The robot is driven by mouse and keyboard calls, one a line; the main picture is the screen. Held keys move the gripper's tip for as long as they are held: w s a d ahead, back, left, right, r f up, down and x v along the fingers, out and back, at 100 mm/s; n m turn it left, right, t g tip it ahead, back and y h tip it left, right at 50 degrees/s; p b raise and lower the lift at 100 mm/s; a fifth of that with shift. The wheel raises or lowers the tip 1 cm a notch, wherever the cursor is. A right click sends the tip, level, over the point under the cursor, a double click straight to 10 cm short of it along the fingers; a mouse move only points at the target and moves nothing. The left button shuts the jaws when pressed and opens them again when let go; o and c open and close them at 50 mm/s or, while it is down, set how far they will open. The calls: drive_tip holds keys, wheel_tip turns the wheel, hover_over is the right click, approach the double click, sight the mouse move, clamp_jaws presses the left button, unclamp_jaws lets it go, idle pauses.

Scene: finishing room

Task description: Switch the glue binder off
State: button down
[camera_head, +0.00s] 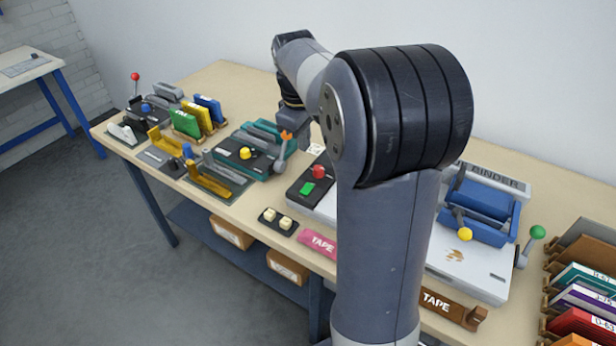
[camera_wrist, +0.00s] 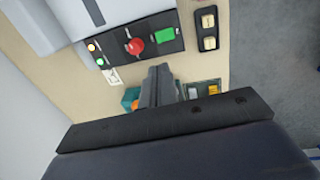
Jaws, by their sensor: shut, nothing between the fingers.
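The glue binder (camera_head: 465,255) is a white machine with a blue clamp (camera_head: 480,205) and a BINDER sign, right of my arm. A dark control panel (camera_head: 301,192) at its left end carries a red mushroom button (camera_head: 319,172) and a green rocker (camera_head: 307,189). My arm hides part of the binder.
A plate with two cream switches (camera_head: 278,221) lies in front of the panel. A teal machine (camera_head: 247,150) with a yellow knob stands to the left. Book racks (camera_head: 580,290) fill the right end.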

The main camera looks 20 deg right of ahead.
sight(309, 187)
drive_tip(key=f, duration=0.4)
drive_tip(key=d+f, duration=0.1)
drive_tip(key=f, duration=0.4)
drive_tip(key=w+f, duration=0.1)
drive_tip(key=f, duration=0.3)
drive_tip(key=shift+d+f+p, duration=0.2)
drive_tip(key=shift+f+p, duration=0.05)
drive_tip(key=shift+p, duration=0.1)
drive_tip(key=shift+f, duration=0.1)
drive_tip(key=shift+d+f, duration=0.1)
drive_tip(key=shift+f, duration=0.2)
drive_tip(key=shift+s+r, duration=0.1)
drive_tip(key=shift+r, duration=0.05)
